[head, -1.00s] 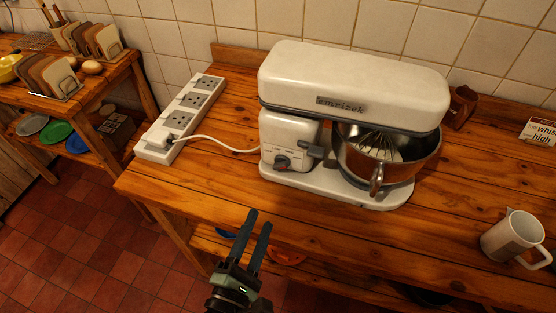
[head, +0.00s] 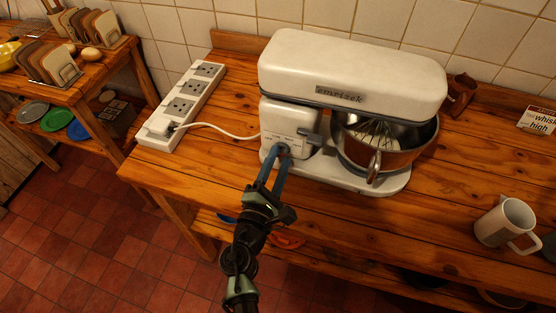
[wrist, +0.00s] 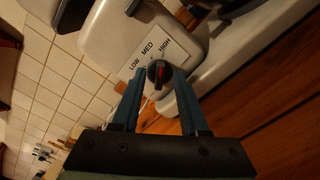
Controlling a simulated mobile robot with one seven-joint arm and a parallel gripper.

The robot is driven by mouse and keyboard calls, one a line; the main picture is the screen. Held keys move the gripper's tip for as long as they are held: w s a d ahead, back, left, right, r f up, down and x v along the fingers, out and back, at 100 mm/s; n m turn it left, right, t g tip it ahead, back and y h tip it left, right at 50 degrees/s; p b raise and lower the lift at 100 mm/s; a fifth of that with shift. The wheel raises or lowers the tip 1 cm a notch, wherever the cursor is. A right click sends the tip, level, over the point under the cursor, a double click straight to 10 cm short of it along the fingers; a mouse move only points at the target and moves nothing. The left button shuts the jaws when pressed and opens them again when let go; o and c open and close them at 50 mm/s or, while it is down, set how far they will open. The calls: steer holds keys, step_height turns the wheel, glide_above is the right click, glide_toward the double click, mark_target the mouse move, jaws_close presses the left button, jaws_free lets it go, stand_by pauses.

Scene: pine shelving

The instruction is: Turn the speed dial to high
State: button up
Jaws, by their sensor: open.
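The speed dial (wrist: 159,72) is a dark round knob with a red mark, on the front of the white stand mixer (head: 350,70). In the wrist view a label plate (wrist: 150,55) above it reads LOW, MED and HIGH. The red mark points roughly up the picture; I cannot tell exactly which word it lines up with. My gripper (wrist: 159,84) is open, with one blue finger on each side of the dial. In the head view my gripper (head: 280,160) reaches up to the dial and partly hides it. I cannot tell whether the fingers touch it.
A dark lever (head: 309,138) sticks out right of the dial, beside the steel bowl (head: 416,148). A white power strip (head: 190,100) with the mixer's cord (head: 222,128) lies left. The front counter between is clear.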

jaws_close()
stand_by(0.3)
steer(key=shift+f+m+b, duration=0.25)
steer(key=shift+m+b, duration=0.15)
steer(key=shift+b, duration=0.3)
steer(key=shift+r+m, duration=0.1)
steer(key=shift+m, duration=0.2)
steer(key=shift+r, duration=0.1)
jaws_free()
